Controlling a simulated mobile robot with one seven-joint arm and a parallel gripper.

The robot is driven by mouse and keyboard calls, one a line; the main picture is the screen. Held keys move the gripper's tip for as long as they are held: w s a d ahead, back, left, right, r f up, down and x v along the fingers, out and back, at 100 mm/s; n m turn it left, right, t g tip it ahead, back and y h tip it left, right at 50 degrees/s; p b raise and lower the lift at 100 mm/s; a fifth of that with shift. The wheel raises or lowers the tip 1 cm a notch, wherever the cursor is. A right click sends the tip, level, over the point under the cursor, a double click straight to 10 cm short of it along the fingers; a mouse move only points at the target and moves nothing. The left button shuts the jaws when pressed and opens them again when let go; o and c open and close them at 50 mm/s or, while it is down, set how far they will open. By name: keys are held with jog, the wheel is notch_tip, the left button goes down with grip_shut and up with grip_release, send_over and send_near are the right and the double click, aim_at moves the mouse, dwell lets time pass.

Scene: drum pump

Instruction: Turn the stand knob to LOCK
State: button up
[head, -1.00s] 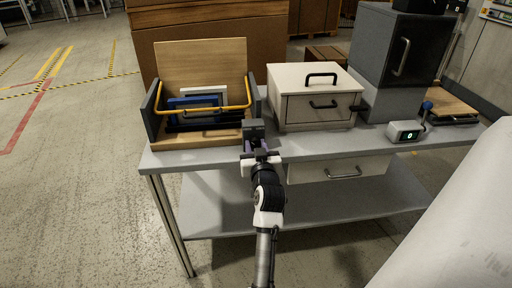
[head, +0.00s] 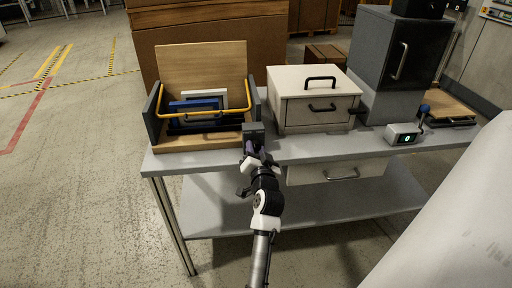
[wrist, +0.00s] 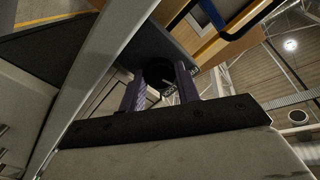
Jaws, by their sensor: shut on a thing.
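The stand is a wooden box (head: 197,143) with grey side walls at the left of the table. A dark block (head: 253,130) sits at its front right corner. The stand knob (wrist: 158,72) is a round black piece on the dark block in the wrist view. My gripper (head: 252,151) reaches the block's front face. In the wrist view my gripper's two purple fingers (wrist: 160,88) are on either side of the knob and shut on it. The knob's markings are too small to read, and the head view hides the knob behind my gripper.
A yellow bar (head: 204,117) and blue and white frames (head: 194,104) are in the stand. A cream drawer box (head: 308,105), a grey cabinet (head: 387,60) and a small display unit (head: 403,134) stand to the right.

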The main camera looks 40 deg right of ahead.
jog(key=m+p, duration=0.3)
jog(key=m, duration=0.3)
jog(key=shift+r+m+p, duration=0.1)
jog(key=shift+m+p, duration=0.2)
jog(key=shift+p, duration=0.05)
jog(key=m+p, duration=0.3)
jog(key=m, duration=0.1)
jog(key=shift+m, duration=0.4)
jog(key=shift+f+h, duration=0.2)
jog(key=shift+h, duration=0.2)
jog(key=o, duration=1)
jog(key=shift+s, duration=0.1)
jog(key=b+v, duration=0.1)
jog(key=v, duration=0.6)
jog(key=b+v, duration=0.1)
jog(key=v, duration=0.5)
jog(key=shift+s+a+r, duration=0.2)
jog(key=shift+s, duration=0.15)
